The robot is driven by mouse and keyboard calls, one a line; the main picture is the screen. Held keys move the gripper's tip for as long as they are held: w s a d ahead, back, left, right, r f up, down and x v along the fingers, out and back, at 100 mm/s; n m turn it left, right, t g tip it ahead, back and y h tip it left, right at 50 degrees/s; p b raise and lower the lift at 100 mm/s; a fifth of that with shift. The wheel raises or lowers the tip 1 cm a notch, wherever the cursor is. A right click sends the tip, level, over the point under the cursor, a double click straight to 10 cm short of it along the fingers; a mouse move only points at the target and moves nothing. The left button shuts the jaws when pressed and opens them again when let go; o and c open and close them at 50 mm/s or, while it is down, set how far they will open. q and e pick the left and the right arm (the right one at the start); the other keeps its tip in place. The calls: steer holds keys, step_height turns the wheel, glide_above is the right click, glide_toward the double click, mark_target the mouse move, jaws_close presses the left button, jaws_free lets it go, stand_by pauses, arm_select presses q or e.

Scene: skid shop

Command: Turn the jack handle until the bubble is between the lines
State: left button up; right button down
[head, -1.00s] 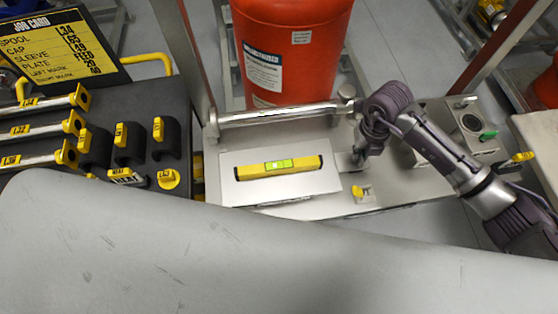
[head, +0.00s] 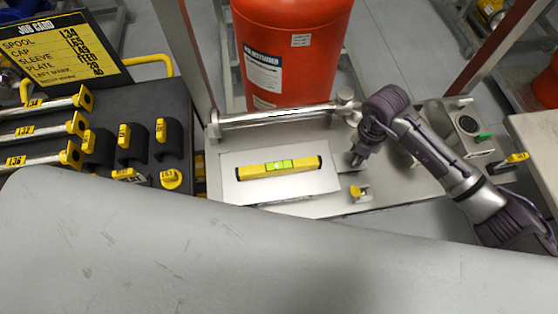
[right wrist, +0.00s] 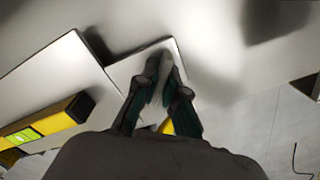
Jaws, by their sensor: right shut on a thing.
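A yellow spirit level (head: 252,172) with a green vial (head: 279,165) lies on a pale flat plate (head: 300,187) on the metal bench; its end also shows in the right wrist view (right wrist: 62,118). A pale spot shows near the middle of the vial, but its place between the lines is too small to judge. My right gripper (head: 357,160) points down just right of the plate. In the right wrist view its fingers (right wrist: 163,85) are closed together on something mostly hidden between them, apparently the jack handle. My left gripper is not in view.
A red cylinder (head: 293,60) stands behind the bench. A metal bar (head: 275,117) runs along the plate's back. A yellow-topped fitting (head: 358,192) sits right of the plate. A dark tray (head: 150,105) with labelled parts and a job card (head: 62,50) are at left.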

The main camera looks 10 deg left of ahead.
steer(key=shift+s+f+m, duration=0.15)
steer(key=shift+m, duration=0.15)
steer(key=shift+m, duration=0.5)
steer(key=c, duration=1.3)
jaws_free()
steer(key=shift+o, duration=0.2)
steer(key=shift+r+p, duration=2.95)
steer(key=shift+r, duration=0.7)
